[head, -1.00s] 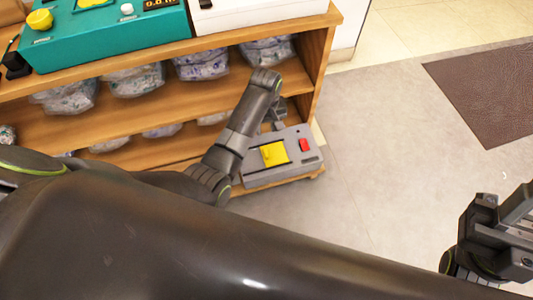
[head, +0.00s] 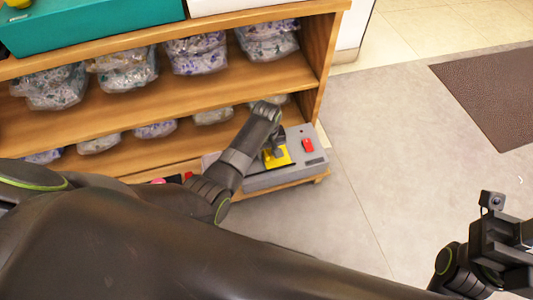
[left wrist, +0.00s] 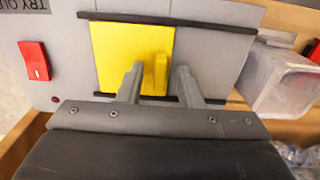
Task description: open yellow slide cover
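The yellow slide cover (head: 284,159) is on a grey box (head: 262,181) on the bottom shelf. In the left wrist view the yellow cover (left wrist: 115,50) sits between two dark rails, with a raised yellow handle (left wrist: 160,72). My left gripper (head: 274,151) is at the cover. In the left wrist view its two fingers (left wrist: 160,78) are apart, one on each side of the handle, with a gap on the right side. The left finger appears close to the handle; contact is unclear. My right gripper (head: 512,245) is at the right edge, far from the box, its fingers partly cut off.
A red switch (head: 308,145) is on the box beside the cover. Wooden shelves (head: 200,100) hold several clear bags (head: 195,55). A clear container (left wrist: 283,75) stands beside the box in the left wrist view. Open floor (head: 370,150) lies to the right.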

